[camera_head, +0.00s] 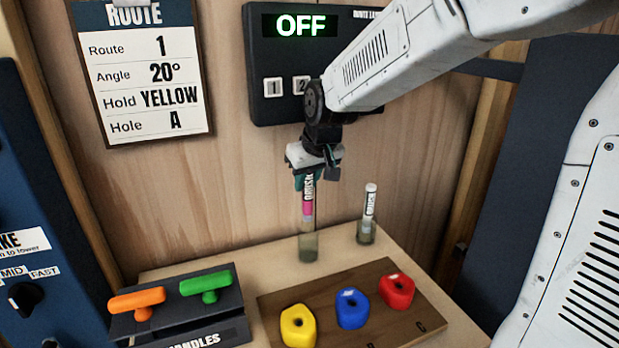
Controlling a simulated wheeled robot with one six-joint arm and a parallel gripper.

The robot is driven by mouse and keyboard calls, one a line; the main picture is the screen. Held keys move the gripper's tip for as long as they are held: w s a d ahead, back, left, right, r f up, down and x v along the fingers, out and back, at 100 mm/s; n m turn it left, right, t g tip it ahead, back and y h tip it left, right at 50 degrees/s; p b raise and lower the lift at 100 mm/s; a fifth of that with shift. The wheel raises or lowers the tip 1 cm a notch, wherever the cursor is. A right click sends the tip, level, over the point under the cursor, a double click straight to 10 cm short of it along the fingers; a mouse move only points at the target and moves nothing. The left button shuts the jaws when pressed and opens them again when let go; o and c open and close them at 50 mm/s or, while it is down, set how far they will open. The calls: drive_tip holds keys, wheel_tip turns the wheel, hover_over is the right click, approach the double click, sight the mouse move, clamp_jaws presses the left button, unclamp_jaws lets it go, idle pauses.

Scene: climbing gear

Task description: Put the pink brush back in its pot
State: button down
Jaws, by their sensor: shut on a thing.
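The pink brush (308,208) hangs upright below my gripper (313,172), which is shut on its upper part. The brush has a white label with dark lettering, a pink band and a pale lower end. A clear pot (308,248) with a greenish bottom stands directly below it on the wooden table. In the picture the brush's lower end overlaps the top of this pot; I cannot tell how deep it sits inside. The gripper's fingers partly hide the top of the brush.
A second clear pot (366,234) holds a white labelled brush (370,205) to the right. A wooden board (374,278) in front carries yellow, blue and red holds. A dark rack (190,313) with orange and green handles stands at front left. A wall panel (262,60) reads OFF.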

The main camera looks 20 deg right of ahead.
sight(307, 209)
drive_tip(key=shift+f, duration=3.9)
drive_tip(key=c, duration=1.1)
unclamp_jaws()
drive_tip(key=shift+c, duration=0.2)
drive_tip(key=v, duration=0.7)
drive_tip(key=shift+s+r, duration=0.2)
drive_tip(key=shift+r, duration=0.15)
drive_tip(key=s+d+r+m+g, duration=0.1)
drive_tip(key=s, duration=1.3)
drive_tip(key=s+d+r+g, duration=0.1)
drive_tip(key=s+g, duration=0.1)
drive_tip(key=s, duration=1.2)
drive_tip(key=shift+d+m+h, duration=0.3)
drive_tip(key=shift+m+h, duration=0.1)
